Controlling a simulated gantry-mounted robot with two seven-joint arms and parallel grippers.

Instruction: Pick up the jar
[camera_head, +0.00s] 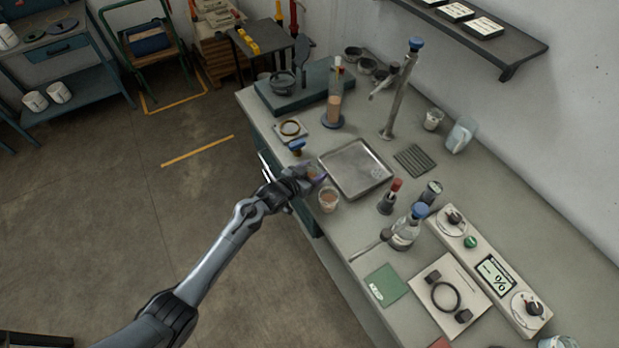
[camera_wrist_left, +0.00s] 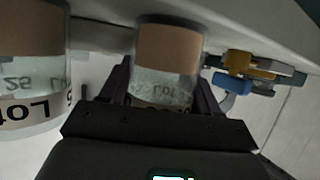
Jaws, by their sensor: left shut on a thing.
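My left gripper (camera_head: 308,178) is at the near edge of the bench. In the left wrist view its two dark fingers (camera_wrist_left: 165,95) are shut on the sides of a clear jar (camera_wrist_left: 168,62) with a tan band and printed lettering. In the head view the gripper mostly hides this jar; I cannot tell whether it touches the bench. A second, similar jar (camera_head: 329,198) with tan contents stands just right of the gripper. It also shows at the left of the left wrist view (camera_wrist_left: 30,75), apart from the fingers. My right gripper is not in view.
A metal tray (camera_head: 355,169) lies behind the gripper on the bench. A small blue-topped item (camera_head: 296,147) is close to its upper left. A red-capped bottle (camera_head: 390,197) and a blue-stoppered flask (camera_head: 409,228) stand to the right. Open floor lies left of the bench.

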